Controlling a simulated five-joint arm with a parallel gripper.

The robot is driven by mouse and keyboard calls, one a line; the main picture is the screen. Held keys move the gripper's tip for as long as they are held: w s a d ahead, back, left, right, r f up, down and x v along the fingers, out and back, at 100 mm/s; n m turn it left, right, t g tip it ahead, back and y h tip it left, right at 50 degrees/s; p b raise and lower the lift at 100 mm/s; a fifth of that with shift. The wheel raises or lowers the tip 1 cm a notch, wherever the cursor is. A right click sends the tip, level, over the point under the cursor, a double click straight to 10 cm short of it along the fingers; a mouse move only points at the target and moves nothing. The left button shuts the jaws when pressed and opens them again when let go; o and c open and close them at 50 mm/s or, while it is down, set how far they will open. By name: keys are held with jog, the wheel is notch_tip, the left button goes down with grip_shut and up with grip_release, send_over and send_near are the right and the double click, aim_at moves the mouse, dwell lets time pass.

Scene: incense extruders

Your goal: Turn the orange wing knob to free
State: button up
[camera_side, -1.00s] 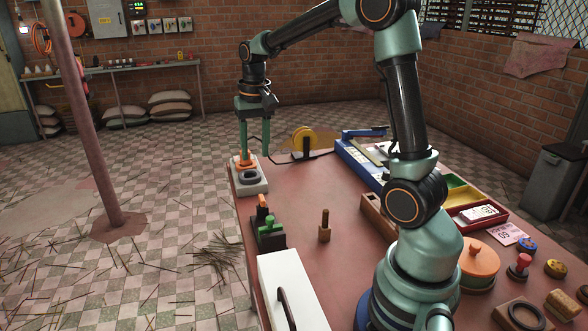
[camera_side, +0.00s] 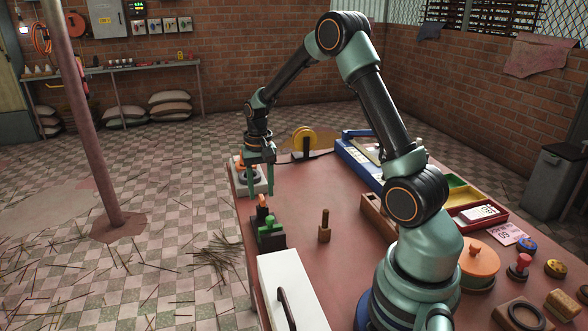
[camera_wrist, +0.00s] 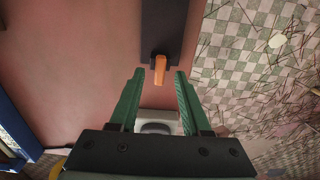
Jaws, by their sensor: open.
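An orange winged knob (camera_side: 242,161) stands on the far part of a white base (camera_side: 239,190), partly hidden by my gripper. A dark round knob sits on the same base and also shows in the wrist view (camera_wrist: 157,127). Nearer, an upright orange bar (camera_side: 262,201) stands on a dark block (camera_side: 279,240) beside a green winged knob (camera_side: 268,225). In the wrist view the orange bar (camera_wrist: 160,70) appears between my fingertips, apparently beyond them. I cannot tell which orange part is the task's knob. My gripper (camera_side: 261,188) is open and empty, pointing down near the white base's front side.
A small wooden block with a peg (camera_side: 324,228) stands right of the dark block. A white box with a dark handle (camera_side: 288,290) is at the front. The red tabletop (camera_side: 310,190) between is mostly clear.

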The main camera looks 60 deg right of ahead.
jog(key=shift+f, duration=0.75)
grip_shut()
